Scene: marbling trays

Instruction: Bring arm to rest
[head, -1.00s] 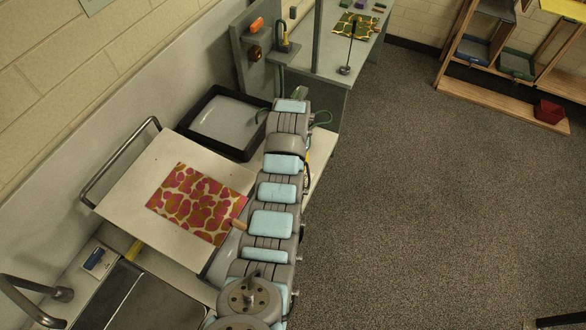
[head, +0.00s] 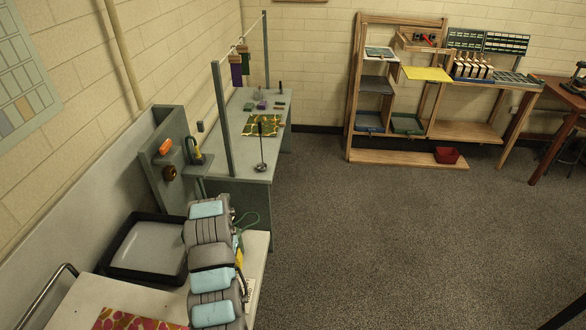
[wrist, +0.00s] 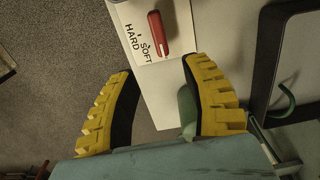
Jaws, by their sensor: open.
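My gripper (wrist: 157,66) is open in the wrist view, with its two yellow, ridged fingers spread apart and nothing between them. Beyond the fingertips is a white panel (wrist: 120,14) marked HARD and SOFT, with a red handle (wrist: 158,33) on it. In the head view my arm, with light blue pads, reaches along the right side of the white bench (head: 78,305). The gripper itself is mostly hidden behind the arm there.
A black-rimmed tray (head: 118,243) stands left of my arm. A red patterned sheet (head: 130,320) lies nearer. A grey-green table (head: 238,140) holds a green patterned sheet (head: 268,125). Wooden shelves (head: 355,90) and a red bin (head: 447,155) stand farther back. The floor (head: 390,240) to the right is clear.

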